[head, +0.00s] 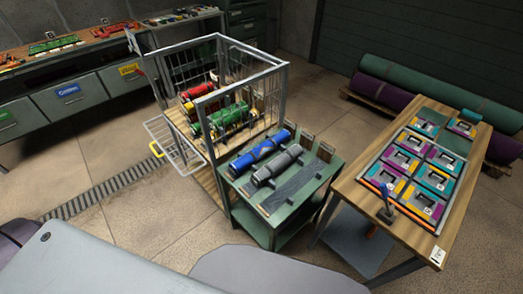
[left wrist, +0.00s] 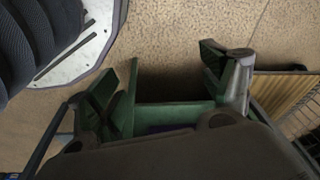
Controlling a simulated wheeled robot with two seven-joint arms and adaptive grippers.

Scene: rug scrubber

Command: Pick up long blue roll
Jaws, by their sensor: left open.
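The long blue roll (head: 259,152) lies on top of a green cart (head: 262,231) in the head view, with dark bands around it. A shorter grey roll (head: 277,166) lies beside it, towards the front right. My left gripper (left wrist: 165,68) shows in the left wrist view with its two fingers wide apart and nothing between them. The floor and green framework show behind and below the fingers. I cannot make out the blue roll in that view. Neither gripper shows in the head view, and my right gripper is in neither view.
A wire cage cart (head: 284,92) holding red and green rolls stands just behind the green cart. A wooden table (head: 350,190) with a tray of colourful cases stands to the right. Long green and purple rolls (head: 428,89) lie behind it. Open floor (head: 130,160) is at left.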

